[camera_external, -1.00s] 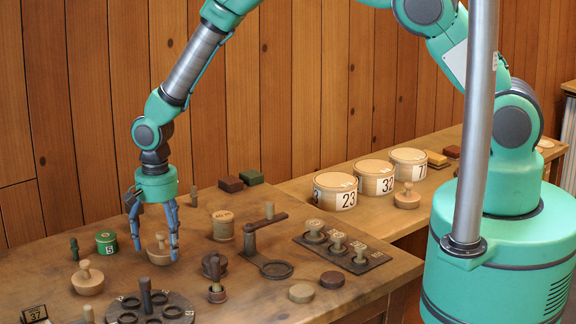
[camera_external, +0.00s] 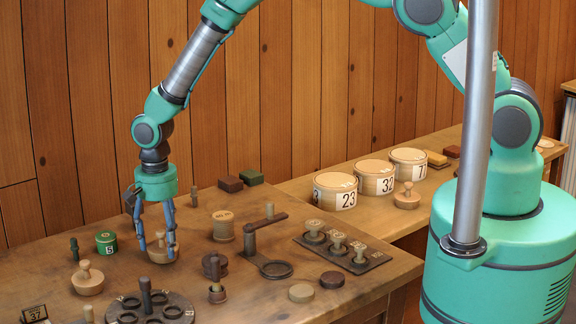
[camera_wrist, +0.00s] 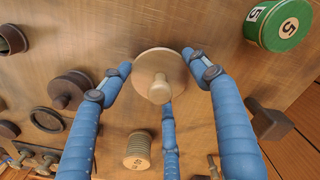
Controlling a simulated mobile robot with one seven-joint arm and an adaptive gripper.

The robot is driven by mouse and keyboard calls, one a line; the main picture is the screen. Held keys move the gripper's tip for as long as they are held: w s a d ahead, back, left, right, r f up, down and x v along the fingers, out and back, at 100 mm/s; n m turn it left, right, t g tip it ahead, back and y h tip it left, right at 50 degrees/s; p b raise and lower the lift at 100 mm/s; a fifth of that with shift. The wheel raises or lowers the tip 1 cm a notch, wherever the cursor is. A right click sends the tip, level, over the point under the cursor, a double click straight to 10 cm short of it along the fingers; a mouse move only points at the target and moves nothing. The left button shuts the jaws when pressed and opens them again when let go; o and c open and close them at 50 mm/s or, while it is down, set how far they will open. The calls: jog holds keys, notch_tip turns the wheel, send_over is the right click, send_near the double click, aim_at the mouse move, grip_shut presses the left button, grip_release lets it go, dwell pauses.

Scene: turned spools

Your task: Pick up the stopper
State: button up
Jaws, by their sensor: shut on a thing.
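The stopper is a pale wooden piece with a wide round body and a small knob on top. In the external view the stopper (camera_external: 161,253) is at the left part of the table, between my fingers. In the wrist view the stopper (camera_wrist: 170,62) is seen from above, its knob towards the camera. My gripper (camera_external: 158,249) points down with blue fingers closed in around the stopper's body. In the wrist view my gripper (camera_wrist: 160,76) has fingertips against its rim from several sides. The stopper appears to rest on the table; its underside is hidden.
A similar knobbed wooden piece (camera_external: 87,281) stands to the left front. A green tin marked 5 (camera_external: 107,242) is close on the left. A dark ring plate (camera_external: 178,308) with a peg lies in front. A wooden spool (camera_external: 223,226) and dark spool (camera_external: 215,265) stand to the right.

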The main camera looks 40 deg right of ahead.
aim_at(161, 231)
jog(key=shift+r, duration=4.8)
jog(key=shift+r, duration=0.1)
